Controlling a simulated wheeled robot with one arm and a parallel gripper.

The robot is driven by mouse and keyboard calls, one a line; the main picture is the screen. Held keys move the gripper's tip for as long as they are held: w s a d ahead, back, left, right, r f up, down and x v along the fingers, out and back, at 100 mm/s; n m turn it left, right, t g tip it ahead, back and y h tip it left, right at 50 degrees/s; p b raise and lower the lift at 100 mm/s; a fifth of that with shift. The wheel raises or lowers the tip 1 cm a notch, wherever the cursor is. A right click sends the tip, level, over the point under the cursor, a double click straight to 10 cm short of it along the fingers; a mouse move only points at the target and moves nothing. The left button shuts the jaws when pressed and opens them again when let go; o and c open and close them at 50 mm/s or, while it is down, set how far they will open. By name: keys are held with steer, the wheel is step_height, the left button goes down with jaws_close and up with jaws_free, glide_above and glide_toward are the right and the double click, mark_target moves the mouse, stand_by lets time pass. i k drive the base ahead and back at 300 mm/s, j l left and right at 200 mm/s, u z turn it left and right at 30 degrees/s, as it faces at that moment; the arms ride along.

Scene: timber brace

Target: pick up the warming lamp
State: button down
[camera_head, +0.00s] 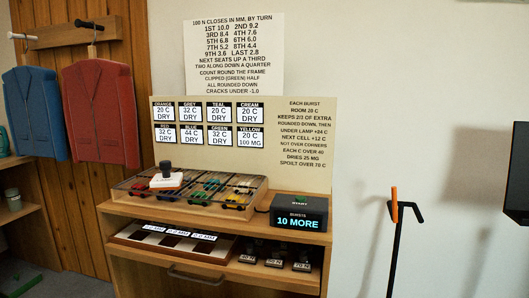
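A small white block with a black knob on top (166,178) stands on the left part of a wooden-framed tray (258,182). It looks like the warming lamp, though its printed label is too small to read surely. It sits upright over the tray's cells, which hold several small coloured cars (233,201). What lies under the block is hidden. My gripper is not in view, and nothing is seen holding the block.
A black box reading "10 MORE" (299,212) stands right of the tray on the wooden cabinet (200,218). A sign board (320,180) rises behind. The shelf below holds a labelled tray and small black items (275,259). A thin black forked post (399,245) stands right.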

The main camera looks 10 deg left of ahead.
mark_target(166, 180)
steer(key=u, duration=1.35)
